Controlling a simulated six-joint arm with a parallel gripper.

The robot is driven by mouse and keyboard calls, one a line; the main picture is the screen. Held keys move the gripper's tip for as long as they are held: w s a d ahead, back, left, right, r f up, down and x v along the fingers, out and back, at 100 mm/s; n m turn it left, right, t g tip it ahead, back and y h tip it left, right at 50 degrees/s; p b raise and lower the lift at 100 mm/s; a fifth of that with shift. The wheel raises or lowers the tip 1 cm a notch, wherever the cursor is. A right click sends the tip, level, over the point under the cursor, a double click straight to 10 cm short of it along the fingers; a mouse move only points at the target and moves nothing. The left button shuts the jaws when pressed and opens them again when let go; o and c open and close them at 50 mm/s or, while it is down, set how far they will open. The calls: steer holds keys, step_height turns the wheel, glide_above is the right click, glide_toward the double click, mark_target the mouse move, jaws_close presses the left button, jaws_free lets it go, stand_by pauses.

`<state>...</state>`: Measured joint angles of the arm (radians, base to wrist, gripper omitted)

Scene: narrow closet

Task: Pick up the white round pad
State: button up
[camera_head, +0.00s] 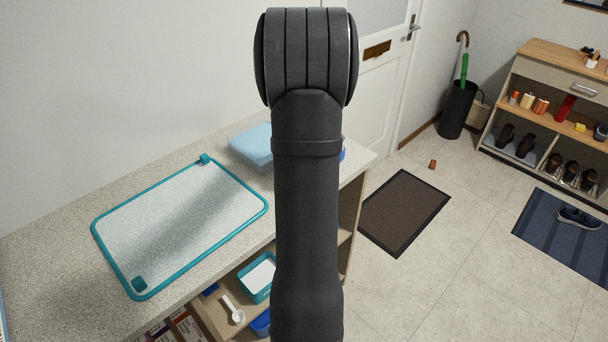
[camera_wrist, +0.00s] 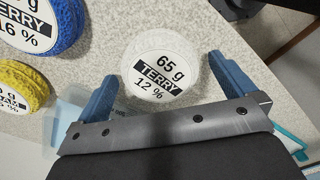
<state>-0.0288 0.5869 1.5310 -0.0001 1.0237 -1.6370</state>
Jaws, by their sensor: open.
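The white round pad (camera_wrist: 160,68) lies on the speckled counter in the wrist view. Its top carries a label reading "65 g TERRY 12 %". My gripper (camera_wrist: 163,69) is open, with one blue finger to the left of the pad and one to its right. Nothing is visibly held, and I cannot tell how high the fingertips are above the counter. In the head view my arm hides the gripper and the white pad.
A blue pad (camera_wrist: 65,22) and a yellow pad (camera_wrist: 22,88) lie to the left in the wrist view.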

steer(key=shift+f, duration=0.65)
steer(key=c, duration=1)
steer(key=shift+r, duration=0.1)
steer(key=shift+c, duration=0.3)
step_height(320, 180, up, 4)
steer(key=shift+d+r, duration=0.1)
steer(key=shift+r, duration=0.1)
steer(key=s+d+r, duration=0.5)
steer(key=d+r, duration=0.1)
steer(key=d, duration=0.3)
steer(key=w+a+r+n, duration=0.3)
steer(key=w+a+n, duration=0.3)
steer(key=w+a, duration=1.4)
steer(key=shift+s+a+f, duration=0.3)
steer(key=shift+a+f, duration=0.05)
steer(key=shift+f, duration=1.65)
steer(key=shift+s+a+f, duration=0.3)
steer(key=shift+s+f, duration=0.05)
steer(key=shift+f, duration=1.6)
steer(key=shift+s+a+f, duration=0.3)
steer(key=shift+a+f, duration=0.05)
steer(key=shift+f, duration=1.65)
